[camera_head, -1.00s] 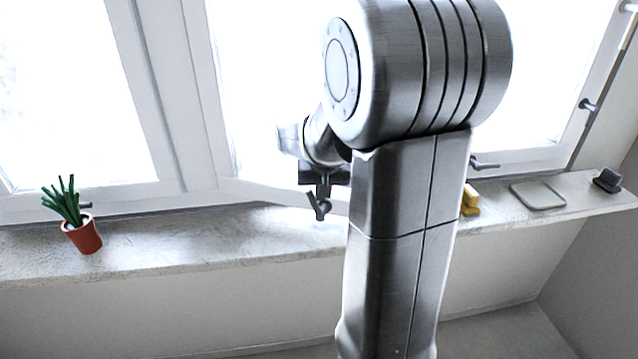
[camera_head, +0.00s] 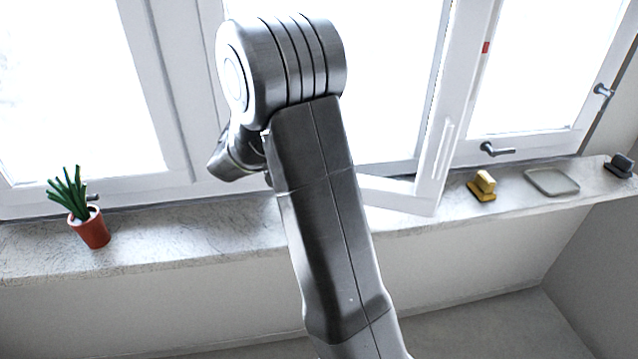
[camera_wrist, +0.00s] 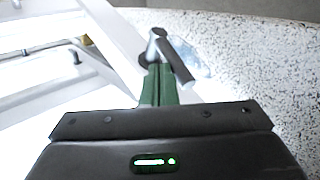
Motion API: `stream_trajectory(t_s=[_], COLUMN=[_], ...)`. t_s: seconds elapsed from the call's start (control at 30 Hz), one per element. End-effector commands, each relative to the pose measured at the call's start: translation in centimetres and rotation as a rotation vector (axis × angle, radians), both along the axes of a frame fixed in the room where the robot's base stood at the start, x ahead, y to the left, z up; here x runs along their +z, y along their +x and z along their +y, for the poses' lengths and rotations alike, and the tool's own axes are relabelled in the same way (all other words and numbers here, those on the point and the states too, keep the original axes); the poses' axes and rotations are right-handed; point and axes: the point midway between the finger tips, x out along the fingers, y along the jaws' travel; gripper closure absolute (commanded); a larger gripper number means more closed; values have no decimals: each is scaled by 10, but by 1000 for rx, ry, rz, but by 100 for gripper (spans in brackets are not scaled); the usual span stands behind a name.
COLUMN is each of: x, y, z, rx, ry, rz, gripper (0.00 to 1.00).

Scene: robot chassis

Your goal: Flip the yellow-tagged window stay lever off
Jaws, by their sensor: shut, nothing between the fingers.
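In the wrist view my gripper (camera_wrist: 159,72) is shut, its green fingers together and empty. A grey lever handle (camera_wrist: 178,66) on a round pivot lies just past the fingertips; I cannot tell whether they touch it. No yellow tag is clear on this handle. A small yellowish patch (camera_wrist: 34,48) shows on a thin bar at the left, near a dark knob. In the head view my arm hides the gripper and that part of the window. Another dark lever (camera_head: 497,150) sits on the right window frame.
A window sash (camera_head: 436,150) stands open into the room, with a red mark (camera_head: 486,47) beside it. The sill (camera_head: 170,238) carries a potted plant (camera_head: 88,228), a yellow block (camera_head: 483,186), a flat grey tray (camera_head: 552,182) and a dark object (camera_head: 618,166).

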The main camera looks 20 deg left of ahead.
Motion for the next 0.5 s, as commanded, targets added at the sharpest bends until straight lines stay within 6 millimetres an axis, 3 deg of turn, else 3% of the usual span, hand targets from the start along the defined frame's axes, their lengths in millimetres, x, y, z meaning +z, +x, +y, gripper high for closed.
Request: stream_trajectory(t_s=[0.2, 0.5], x=[-12, -17], y=[-1, -1], z=[7, 10], rx=[1, 0], ry=[-136, -128], rz=[-11, -10], gripper=[100, 100])
